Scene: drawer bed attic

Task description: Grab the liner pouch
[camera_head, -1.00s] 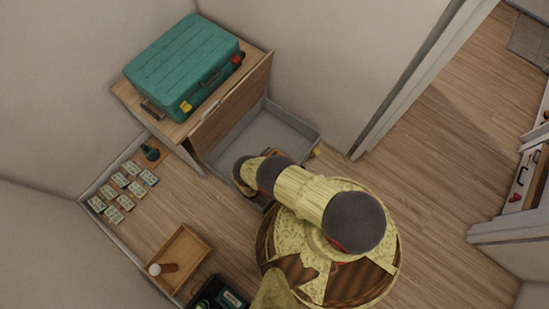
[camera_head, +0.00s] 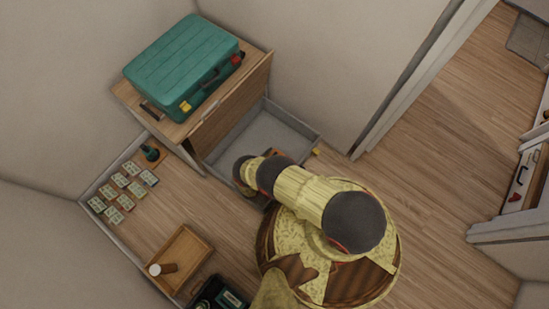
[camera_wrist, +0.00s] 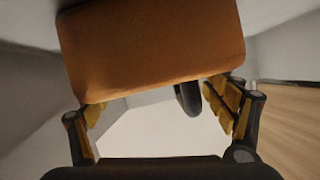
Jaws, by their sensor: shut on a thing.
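The liner pouch, an orange-brown soft-edged block (camera_wrist: 150,50), fills the upper middle of the wrist view. My gripper (camera_wrist: 158,102) is shut on it, with one yellow-padded finger at each side. The pouch hides the fingertips in part. In the head view my arm covers the gripper and most of the pouch, at the near edge of the open grey drawer (camera_head: 255,135).
A teal suitcase (camera_head: 180,60) lies on the wooden top above the drawer. Several small cards (camera_head: 122,181), a dark green stamp-like item (camera_head: 151,153), a wooden tray (camera_head: 192,238) and a black case (camera_head: 207,296) lie at lower left. Floor (camera_head: 440,170) is clear at right.

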